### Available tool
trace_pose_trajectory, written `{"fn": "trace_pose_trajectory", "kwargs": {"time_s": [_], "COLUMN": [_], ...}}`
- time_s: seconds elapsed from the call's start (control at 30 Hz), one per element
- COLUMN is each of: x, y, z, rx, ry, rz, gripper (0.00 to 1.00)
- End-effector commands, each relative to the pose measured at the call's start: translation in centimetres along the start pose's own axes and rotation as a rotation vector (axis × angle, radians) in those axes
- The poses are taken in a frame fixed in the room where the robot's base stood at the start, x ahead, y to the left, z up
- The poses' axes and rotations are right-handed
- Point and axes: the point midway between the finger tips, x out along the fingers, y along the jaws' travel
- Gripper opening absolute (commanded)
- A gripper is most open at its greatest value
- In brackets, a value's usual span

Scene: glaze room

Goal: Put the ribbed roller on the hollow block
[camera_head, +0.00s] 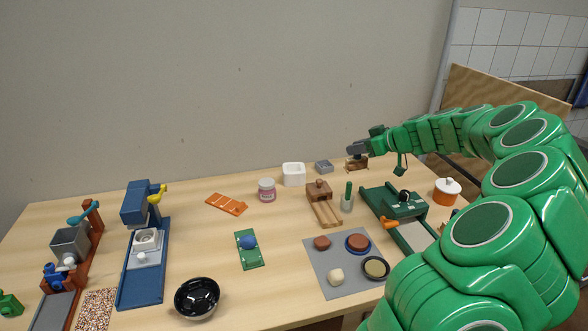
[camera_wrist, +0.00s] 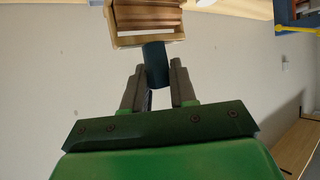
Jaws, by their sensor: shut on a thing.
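My gripper (camera_head: 360,147) is at the back right of the table in the head view. In the wrist view my gripper (camera_wrist: 157,78) is shut on a dark blue handle, which meets a light wooden frame with brown ribs, seemingly the ribbed roller (camera_wrist: 147,14). In the head view the roller (camera_head: 357,164) shows small and brown just below the fingers; I cannot tell whether it touches the table. A small grey block (camera_head: 323,166) with a recessed top, likely the hollow block, sits on the table left of my gripper. The block's inside is hardly visible.
A white square pot (camera_head: 293,174) stands left of the grey block. A wooden tool (camera_head: 319,190), a green-handled tool (camera_head: 347,198) and a green press (camera_head: 397,203) stand in front. An orange-banded lidded pot (camera_head: 447,192) is at right. A pink jar (camera_head: 267,190) stands further left.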

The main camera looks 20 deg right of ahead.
Motion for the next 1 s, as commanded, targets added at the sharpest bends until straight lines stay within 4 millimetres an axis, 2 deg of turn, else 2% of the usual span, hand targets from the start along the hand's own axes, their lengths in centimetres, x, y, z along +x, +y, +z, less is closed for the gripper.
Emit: {"fn": "trace_pose_trajectory", "kwargs": {"time_s": [0.03,0.3,0.5,0.73,1.0], "x": [1.3,7.3,10.4,11.9,14.2], "y": [-0.8,-4.5,-7.0,-8.1,-6.7], "z": [-1.1,-6.1,-8.8,-10.0,-9.9], "rx": [-0.003,0.001,0.007,0.012,0.013], "ry": [0.002,0.013,0.023,0.029,0.027], "rz": [-0.007,-0.007,-0.008,-0.003,-0.005], "gripper": [0.0,0.0,0.0,0.0,0.0]}}
